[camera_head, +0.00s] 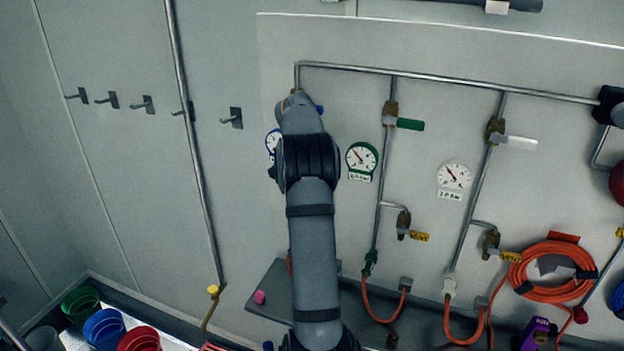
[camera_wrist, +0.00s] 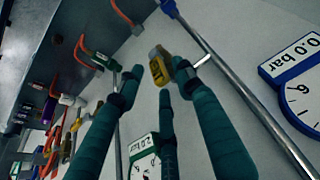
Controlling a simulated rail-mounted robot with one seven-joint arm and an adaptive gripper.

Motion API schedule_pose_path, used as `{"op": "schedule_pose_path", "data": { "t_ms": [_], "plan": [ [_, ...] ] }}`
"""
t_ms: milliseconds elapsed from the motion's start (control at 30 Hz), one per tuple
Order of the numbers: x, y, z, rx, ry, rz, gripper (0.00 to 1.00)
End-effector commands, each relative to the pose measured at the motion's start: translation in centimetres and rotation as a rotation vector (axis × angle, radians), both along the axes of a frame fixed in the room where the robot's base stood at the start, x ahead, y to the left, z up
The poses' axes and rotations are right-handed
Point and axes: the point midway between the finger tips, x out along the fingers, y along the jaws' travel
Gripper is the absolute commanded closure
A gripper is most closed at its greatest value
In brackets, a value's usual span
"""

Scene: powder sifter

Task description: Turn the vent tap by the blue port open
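In the wrist view the blue port (camera_wrist: 168,7) sits at the top end of a steel pipe. A short bent branch (camera_wrist: 207,47) leaves that pipe toward a vent tap with a yellow handle or tag (camera_wrist: 160,66). My gripper (camera_wrist: 156,76) is open, and its dark teal fingers point at this tap. The yellow part shows between the fingertips; I cannot tell whether they touch it. A fingertip partly covers the tap body. In the head view my arm hides the blue port, its vent tap and my gripper.
The blue-rimmed gauge (camera_wrist: 300,90) reads 0.0 bar. The green port (camera_wrist: 98,60) and green gauge (camera_head: 361,159) belong to the neighbouring line. Similar yellow-tagged taps (camera_head: 418,236) (camera_head: 510,257) sit to the right. A coiled orange hose (camera_head: 548,287) hangs farther right. A shelf (camera_head: 268,285) lies below.

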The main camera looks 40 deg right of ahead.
Motion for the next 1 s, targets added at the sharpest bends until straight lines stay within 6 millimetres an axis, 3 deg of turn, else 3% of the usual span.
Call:
{"op": "schedule_pose_path", "data": {
  "t_ms": [300,500,1000],
  "plan": [
    [-1.0,2.4,6.2,-0.003,-0.003,0.005,0.64],
    [-1.6,3.4,8.9,-0.002,-0.001,0.006,0.64],
    [-1.8,3.8,9.7,0.001,0.002,0.006,0.64]
  ]
}}
